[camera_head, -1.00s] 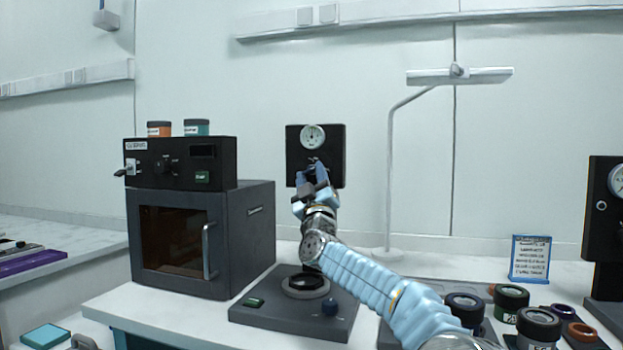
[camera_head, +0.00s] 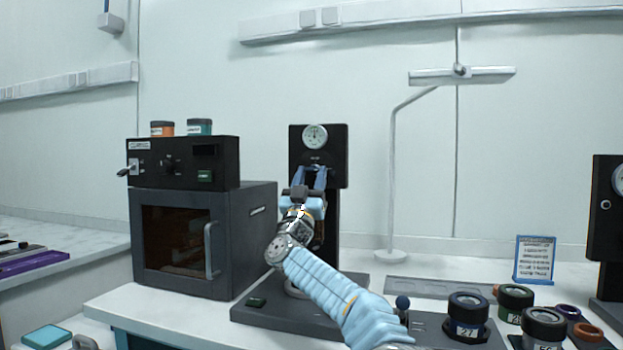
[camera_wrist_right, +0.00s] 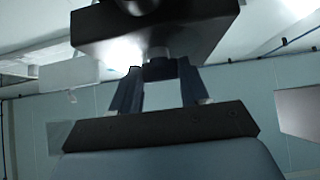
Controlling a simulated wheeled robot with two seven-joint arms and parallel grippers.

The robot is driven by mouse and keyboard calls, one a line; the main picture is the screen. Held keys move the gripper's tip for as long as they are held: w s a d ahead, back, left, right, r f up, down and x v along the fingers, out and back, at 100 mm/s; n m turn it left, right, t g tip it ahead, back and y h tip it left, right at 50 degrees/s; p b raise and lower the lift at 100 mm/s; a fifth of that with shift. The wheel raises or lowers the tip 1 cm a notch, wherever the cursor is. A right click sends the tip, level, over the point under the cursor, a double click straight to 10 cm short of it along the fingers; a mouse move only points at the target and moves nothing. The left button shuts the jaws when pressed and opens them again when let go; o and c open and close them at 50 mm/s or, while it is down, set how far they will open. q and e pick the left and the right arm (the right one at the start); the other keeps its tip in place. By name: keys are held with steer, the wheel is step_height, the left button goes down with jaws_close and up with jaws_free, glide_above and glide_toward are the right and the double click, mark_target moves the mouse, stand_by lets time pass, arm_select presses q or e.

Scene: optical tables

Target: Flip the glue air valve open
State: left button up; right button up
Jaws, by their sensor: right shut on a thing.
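A black upright glue station (camera_head: 338,172) with a round white pressure gauge (camera_head: 314,136) on its head stands on a dark base plate. My right gripper (camera_head: 314,172) is in front of the station's head, just below the gauge, with blue fingers pointing up. In the right wrist view its two fingers (camera_wrist_right: 160,78) are on either side of a short dark round part (camera_wrist_right: 159,68) under a black block, which I take to be the air valve. The fingers mostly hide the valve in the head view. My left gripper is not in view.
A dark oven (camera_head: 250,240) with a control box (camera_head: 180,160) stands on the left. A lamp stand (camera_head: 391,200), a blue sign (camera_head: 534,259) and several jars (camera_head: 467,308) are on the right. A second black gauge station (camera_head: 608,215) is at the right edge.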

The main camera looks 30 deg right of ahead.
stand_by(0.4)
steer(key=o, duration=1.1)
steer(key=shift+c, duration=0.2)
steer(key=b+v, duration=0.6)
steer(key=v, duration=0.8)
steer(key=shift+w, duration=0.15)
